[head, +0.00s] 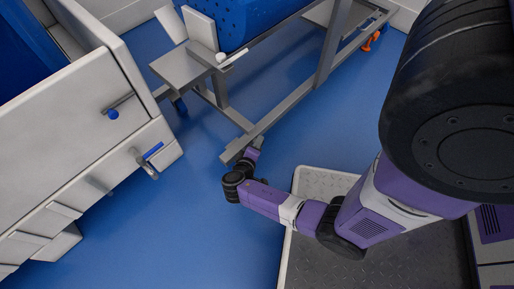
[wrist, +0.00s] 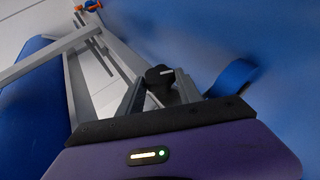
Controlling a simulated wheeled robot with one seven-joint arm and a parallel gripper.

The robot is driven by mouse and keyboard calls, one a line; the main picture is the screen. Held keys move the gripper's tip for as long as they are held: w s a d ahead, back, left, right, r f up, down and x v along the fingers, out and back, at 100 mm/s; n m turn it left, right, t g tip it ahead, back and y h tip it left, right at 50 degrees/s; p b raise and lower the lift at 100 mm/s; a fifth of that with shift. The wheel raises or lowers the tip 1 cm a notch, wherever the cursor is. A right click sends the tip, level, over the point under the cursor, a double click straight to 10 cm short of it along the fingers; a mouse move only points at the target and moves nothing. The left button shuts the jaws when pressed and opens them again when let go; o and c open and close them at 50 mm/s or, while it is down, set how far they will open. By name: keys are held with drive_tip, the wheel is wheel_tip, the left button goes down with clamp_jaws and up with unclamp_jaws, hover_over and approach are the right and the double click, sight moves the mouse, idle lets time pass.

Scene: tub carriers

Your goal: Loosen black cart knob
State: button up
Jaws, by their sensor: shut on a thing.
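The black cart knob (wrist: 160,76) shows in the wrist view between the two grey fingers of my gripper (wrist: 160,90). The fingers are closed on its sides, and a small light mark shows on its top. In the head view my gripper (head: 252,149) is at the low front end of the grey cart frame (head: 285,115); the knob cannot be made out there. The cart carries a blue tub (head: 245,18), whose blue side also shows at the left of the wrist view (wrist: 35,95).
A white machine (head: 95,100) with a handled latch (head: 148,163) stands at the left. A blue wheel-like part (wrist: 235,76) is right of my gripper. An orange part (head: 372,41) is on the cart's far end. Blue floor lies open below the cart.

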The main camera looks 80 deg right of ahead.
idle(0.4)
drive_tip(key=o, duration=1.4)
drive_tip(key=shift+c, duration=0.2)
drive_tip(key=p+v, duration=0.3)
drive_tip(key=v, duration=0.4)
drive_tip(key=shift+a, duration=0.35)
